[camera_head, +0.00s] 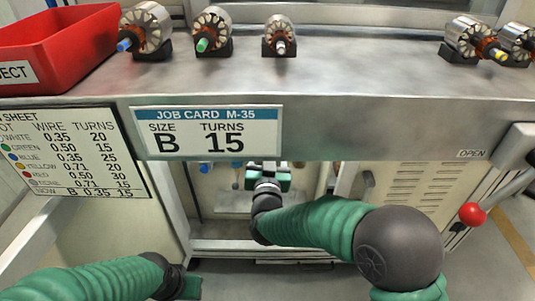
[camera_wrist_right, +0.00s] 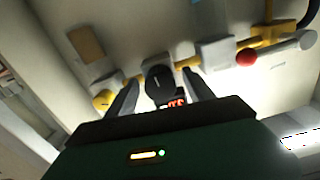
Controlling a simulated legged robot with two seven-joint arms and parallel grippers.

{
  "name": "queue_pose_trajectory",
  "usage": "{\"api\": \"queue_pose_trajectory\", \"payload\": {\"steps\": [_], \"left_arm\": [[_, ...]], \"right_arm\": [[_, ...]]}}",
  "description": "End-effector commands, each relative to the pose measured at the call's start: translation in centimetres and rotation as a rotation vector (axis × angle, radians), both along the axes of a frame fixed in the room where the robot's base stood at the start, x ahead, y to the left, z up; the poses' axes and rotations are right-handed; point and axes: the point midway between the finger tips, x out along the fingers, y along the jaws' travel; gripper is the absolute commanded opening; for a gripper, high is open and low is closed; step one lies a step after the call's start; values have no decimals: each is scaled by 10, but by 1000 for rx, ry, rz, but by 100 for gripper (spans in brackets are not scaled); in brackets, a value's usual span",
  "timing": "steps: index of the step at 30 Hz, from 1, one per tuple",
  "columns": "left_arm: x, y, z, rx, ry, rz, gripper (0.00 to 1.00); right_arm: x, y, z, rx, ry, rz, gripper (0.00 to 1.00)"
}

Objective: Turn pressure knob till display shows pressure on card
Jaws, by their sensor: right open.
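In the right wrist view a round black knob (camera_wrist_right: 159,80) sits on a yellow pipe line (camera_wrist_right: 132,83) under the bench. My right gripper (camera_wrist_right: 161,75) is open, its two fingers on either side of the knob; contact cannot be told. A small display (camera_wrist_right: 176,104) with red digits shows just below the knob, partly hidden and unreadable. In the head view my right gripper (camera_head: 268,170) reaches under the bench edge. The job card (camera_head: 206,132) reads M-35, size B, turns 15; no pressure is legible on it. My left gripper (camera_head: 187,288) is low at left, mostly hidden.
Armatures (camera_head: 205,32) stand on the bench top (camera_head: 330,80), beside a red bin (camera_head: 60,45). A winding sheet (camera_head: 75,155) hangs at left. A red-ball lever (camera_head: 473,213) is at right. Near the knob are a yellow cap (camera_wrist_right: 103,100) and a red ball (camera_wrist_right: 247,57).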

Motion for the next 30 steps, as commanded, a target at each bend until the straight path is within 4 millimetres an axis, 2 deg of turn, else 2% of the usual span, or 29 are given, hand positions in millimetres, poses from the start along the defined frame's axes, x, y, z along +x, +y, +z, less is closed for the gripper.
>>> {"api": "queue_pose_trajectory", "payload": {"steps": [2, 16, 23, 30], "left_arm": [[0, 0, 0, 0, 0, 0, 36], [0, 0, 0, 0, 0, 0, 36], [0, 0, 0, 0, 0, 0, 36], [0, 0, 0, 0, 0, 0, 36]], "right_arm": [[0, 0, 0, 0, 0, 0, 61], [-1, 0, 0, 1, 0, 0, 1], [-1, 0, 0, 14, 0, 0, 0], [-1, 1, 0, 103, 1, 0, 0]]}}
